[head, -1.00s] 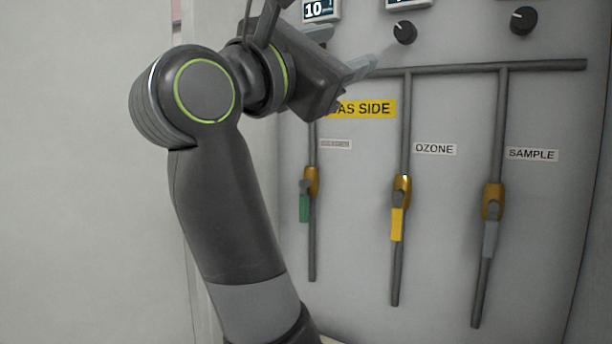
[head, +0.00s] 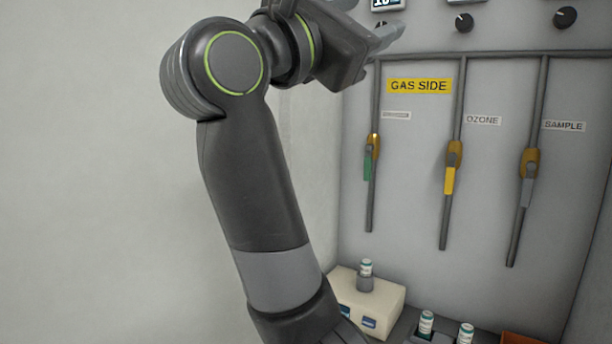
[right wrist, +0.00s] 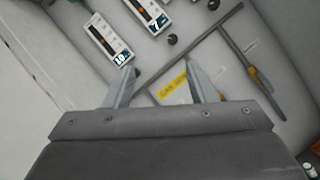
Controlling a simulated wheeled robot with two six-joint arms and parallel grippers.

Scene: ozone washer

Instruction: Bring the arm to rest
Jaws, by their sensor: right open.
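My right arm rises from the bottom of the head view, and its gripper (head: 378,20) is at the top, in front of the panel. In the right wrist view the gripper (right wrist: 160,72) has its two fingers apart, with nothing between them. The fingers point toward the grey gas panel (head: 410,190), and the yellow GAS SIDE label (right wrist: 172,87) shows behind the gap. I cannot tell how far the fingertips are from the panel. My left gripper is not in view.
The panel carries green (head: 368,168), yellow (head: 449,180) and grey (head: 526,192) valve handles, all hanging down. Black knobs (head: 464,22) are above. A pale block (head: 350,297) with a vial (head: 366,268) stands below, near more vials (head: 426,323). A plain wall (head: 90,170) is left.

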